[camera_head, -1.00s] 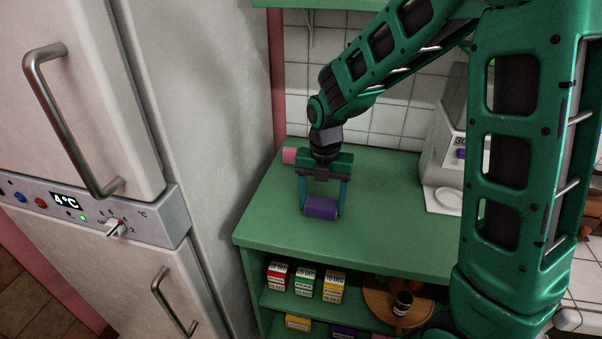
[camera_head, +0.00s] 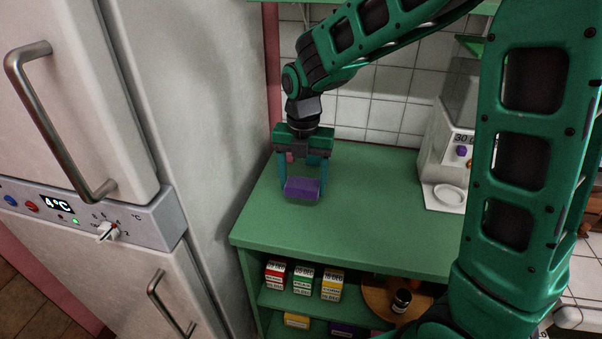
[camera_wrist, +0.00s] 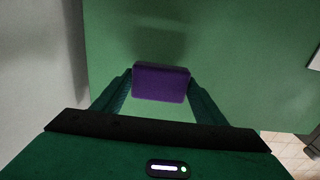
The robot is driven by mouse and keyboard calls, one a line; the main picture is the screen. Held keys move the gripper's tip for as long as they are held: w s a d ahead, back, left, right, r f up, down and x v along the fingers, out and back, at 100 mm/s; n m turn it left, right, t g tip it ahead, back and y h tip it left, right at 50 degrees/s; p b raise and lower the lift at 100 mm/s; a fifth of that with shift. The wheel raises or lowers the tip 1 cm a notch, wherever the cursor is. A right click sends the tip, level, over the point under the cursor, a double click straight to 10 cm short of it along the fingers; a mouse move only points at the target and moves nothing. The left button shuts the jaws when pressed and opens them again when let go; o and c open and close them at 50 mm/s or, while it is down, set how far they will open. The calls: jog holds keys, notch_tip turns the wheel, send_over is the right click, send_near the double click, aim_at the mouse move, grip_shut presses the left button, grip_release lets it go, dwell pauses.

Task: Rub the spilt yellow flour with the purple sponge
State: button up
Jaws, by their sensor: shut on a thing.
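My gripper (camera_head: 302,174) is shut on the purple sponge (camera_head: 302,189), with one finger at each end of it. The wrist view also shows the sponge (camera_wrist: 161,83) between the fingertips of my gripper (camera_wrist: 160,90). The sponge is over the left part of the green shelf top (camera_head: 345,215). A dark shadow lies on the green surface beyond it in the wrist view. I cannot tell whether the sponge touches the surface. No yellow flour can be made out on the visible surface.
The fridge (camera_head: 195,120) stands close on the left. A white machine with a plate (camera_head: 449,196) stands at the right on the shelf top. Several small boxes (camera_head: 303,279) and a round wooden board (camera_head: 378,300) are on the shelf below. The middle top is clear.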

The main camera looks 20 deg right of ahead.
jog(key=shift+r, duration=1.5)
